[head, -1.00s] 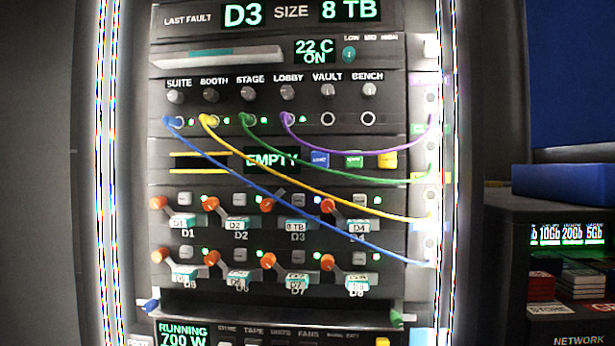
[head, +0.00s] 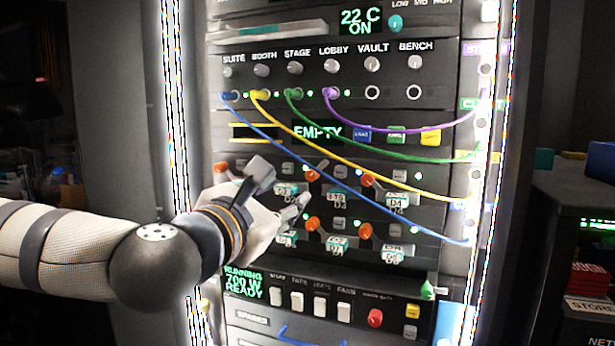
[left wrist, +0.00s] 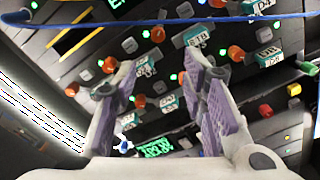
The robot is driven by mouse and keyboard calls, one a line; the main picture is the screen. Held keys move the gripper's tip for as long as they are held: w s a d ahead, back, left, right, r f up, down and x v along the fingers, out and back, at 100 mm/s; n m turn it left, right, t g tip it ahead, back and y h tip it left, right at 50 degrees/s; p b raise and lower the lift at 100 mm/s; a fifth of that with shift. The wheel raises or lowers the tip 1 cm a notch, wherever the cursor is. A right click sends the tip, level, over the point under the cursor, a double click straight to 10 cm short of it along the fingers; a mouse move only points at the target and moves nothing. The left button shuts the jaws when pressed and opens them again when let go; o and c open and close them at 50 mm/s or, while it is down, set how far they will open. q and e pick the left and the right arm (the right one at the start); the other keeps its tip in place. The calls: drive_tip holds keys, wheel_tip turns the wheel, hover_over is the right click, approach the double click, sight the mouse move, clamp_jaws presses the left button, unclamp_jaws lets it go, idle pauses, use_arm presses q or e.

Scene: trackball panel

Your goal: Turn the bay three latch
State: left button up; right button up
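In the left wrist view, the latch's orange knob (left wrist: 158,34) seems to be the one above and between my fingers. My left gripper (head: 281,187) is open and empty, in front of the upper bay row just left of the bay three latch. In the left wrist view its purple-padded fingers (left wrist: 157,78) are spread apart. It hides the bay two latch. My right gripper is not in view.
Blue (head: 350,187), yellow (head: 340,163) and green (head: 345,145) cables hang across the panel; the blue one crosses close to the bay three latch. The bay four latch (head: 367,180) is to the right. Lower-row latches (head: 365,230) and switches (head: 320,305) are below.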

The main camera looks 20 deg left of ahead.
sight(310, 177)
use_arm(q)
drive_tip(key=w, duration=1.2)
drive_tip(key=shift+d+r, duration=0.25)
clamp_jaws()
